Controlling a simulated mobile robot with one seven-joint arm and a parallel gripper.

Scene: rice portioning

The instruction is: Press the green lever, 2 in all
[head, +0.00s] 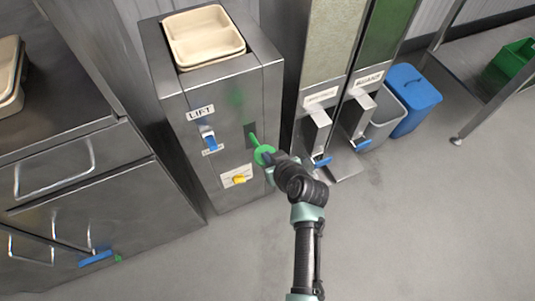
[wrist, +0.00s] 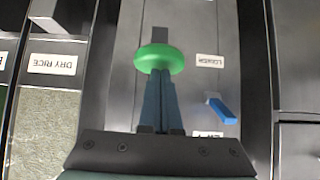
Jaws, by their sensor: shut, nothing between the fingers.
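The green lever (head: 262,152) sticks out from the front of a steel cabinet, in line with a dark slot. In the wrist view its round green knob (wrist: 160,59) is straight ahead of my fingertips. My gripper (head: 272,163) is shut and empty. In the wrist view its two fingers (wrist: 161,76) lie together, with their tips at the knob's lower edge. They look touching or nearly so; I cannot tell which. The lever's shaft behind the knob is mostly hidden in the wrist view.
Beige trays (head: 204,37) sit on top. Two dispensers with chutes (head: 319,115) stand to the right, beside a blue bin (head: 413,100). The floor in front is clear.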

